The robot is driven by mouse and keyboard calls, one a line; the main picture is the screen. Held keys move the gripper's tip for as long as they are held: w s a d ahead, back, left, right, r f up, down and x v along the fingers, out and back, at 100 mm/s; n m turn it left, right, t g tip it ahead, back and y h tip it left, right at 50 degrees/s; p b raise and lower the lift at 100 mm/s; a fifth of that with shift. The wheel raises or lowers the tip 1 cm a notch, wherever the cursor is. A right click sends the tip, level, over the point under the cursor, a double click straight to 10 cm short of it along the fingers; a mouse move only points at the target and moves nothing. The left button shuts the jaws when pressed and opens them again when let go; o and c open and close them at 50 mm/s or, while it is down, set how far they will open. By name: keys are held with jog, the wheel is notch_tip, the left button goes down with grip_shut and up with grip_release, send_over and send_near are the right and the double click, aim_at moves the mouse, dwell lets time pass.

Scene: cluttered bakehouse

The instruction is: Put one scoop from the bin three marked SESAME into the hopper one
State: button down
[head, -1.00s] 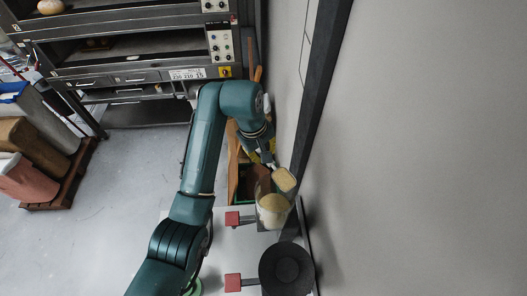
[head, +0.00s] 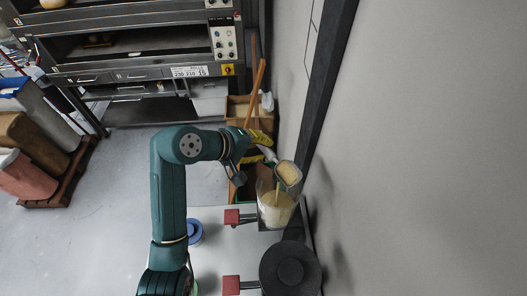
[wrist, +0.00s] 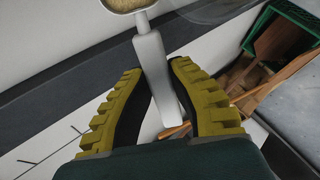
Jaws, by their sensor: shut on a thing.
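My gripper (head: 265,148) has yellow ribbed fingers, also in the wrist view (wrist: 158,75), shut on the pale handle of a scoop (wrist: 150,50). The scoop's square pan (head: 288,173) holds tan grains and appears tilted, just above the rim of a clear hopper (head: 264,208). A thin yellowish stream runs from the pan into this hopper, which has pale material inside. A second hopper, dark and round-topped (head: 290,270), stands nearer in the head view. No hopper number is readable. No bin marked SESAME is readable in these views.
A red block (head: 232,217) sits left of the clear hopper, and another (head: 231,285) beside the dark one. The wall (head: 430,150) is close on the right. A green crate (wrist: 262,30) and wooden boxes stand behind.

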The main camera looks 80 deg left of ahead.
jog(key=shift+s+d+f+t+y+b, duration=0.15)
jog(key=shift+f+t+y+b, duration=0.25)
jog(key=shift+t+b, duration=0.85)
jog(key=shift+s+f+t+y+b, duration=0.2)
jog(key=shift+t+y+b, duration=0.3)
jog(key=shift+b, duration=1.45)
jog(key=t+b, duration=0.1)
jog(key=b, duration=0.2)
jog(key=t+y+b, duration=0.1)
jog(key=b, duration=0.2)
jog(key=shift+s+d+f, duration=0.15)
jog(key=shift+s+f, duration=0.05)
jog(key=shift+f, duration=0.1)
jog(key=shift+r+t+b, duration=0.1)
jog(key=shift+t+b, duration=0.25)
jog(key=shift+b, duration=0.1)
jog(key=shift+r, duration=0.1)
